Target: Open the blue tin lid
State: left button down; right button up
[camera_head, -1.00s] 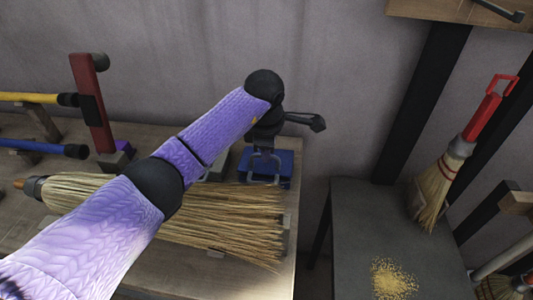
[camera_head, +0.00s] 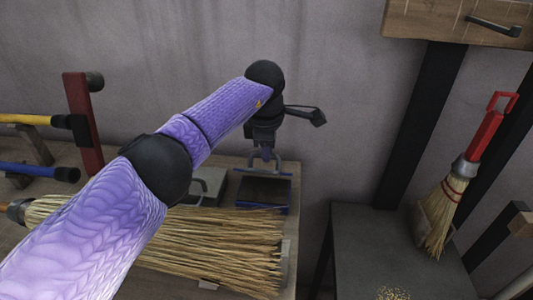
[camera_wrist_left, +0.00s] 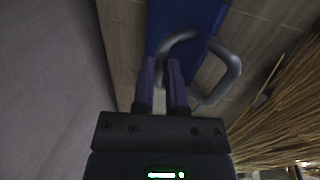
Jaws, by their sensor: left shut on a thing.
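The blue tin (camera_head: 288,192) stands at the right end of the workbench near the wall. Its blue rim frames a dark brown inside, so it stands open. Its blue lid, with a grey bent handle (camera_head: 281,162), is raised at the top of the opening and seen nearly edge-on. My left gripper (camera_head: 265,154) is above the tin, shut on the lid handle. In the left wrist view the purple fingers (camera_wrist_left: 162,78) are close together at the grey handle (camera_wrist_left: 232,68), with the blue lid (camera_wrist_left: 205,14) beyond. The exact contact is partly hidden. My right gripper is out of view.
A grey box (camera_head: 213,180) with a handle stands just left of the tin. A straw broom head (camera_head: 225,240) lies in front on the workbench (camera_head: 290,262). A dark side table (camera_head: 350,250) stands right, with a red-handled brush (camera_head: 440,210). A wooden drawer (camera_head: 430,18) hangs above.

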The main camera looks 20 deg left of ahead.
pick_arm(q)
jog(key=shift+f, duration=0.2)
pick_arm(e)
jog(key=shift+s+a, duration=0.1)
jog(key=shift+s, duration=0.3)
pick_arm(q)
jog(key=c, duration=0.7)
grip_release()
jog(key=shift+w+f, duration=0.1)
jog(key=shift+w, duration=0.1)
jog(key=shift+o, duration=0.2)
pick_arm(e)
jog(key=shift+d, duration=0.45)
pick_arm(q)
jog(key=shift+r, duration=0.4)
jog(key=p+v, duration=0.3)
jog(key=v, duration=0.6)
jog(key=shift+r+p, duration=0.15)
jog(key=shift+p, duration=0.2)
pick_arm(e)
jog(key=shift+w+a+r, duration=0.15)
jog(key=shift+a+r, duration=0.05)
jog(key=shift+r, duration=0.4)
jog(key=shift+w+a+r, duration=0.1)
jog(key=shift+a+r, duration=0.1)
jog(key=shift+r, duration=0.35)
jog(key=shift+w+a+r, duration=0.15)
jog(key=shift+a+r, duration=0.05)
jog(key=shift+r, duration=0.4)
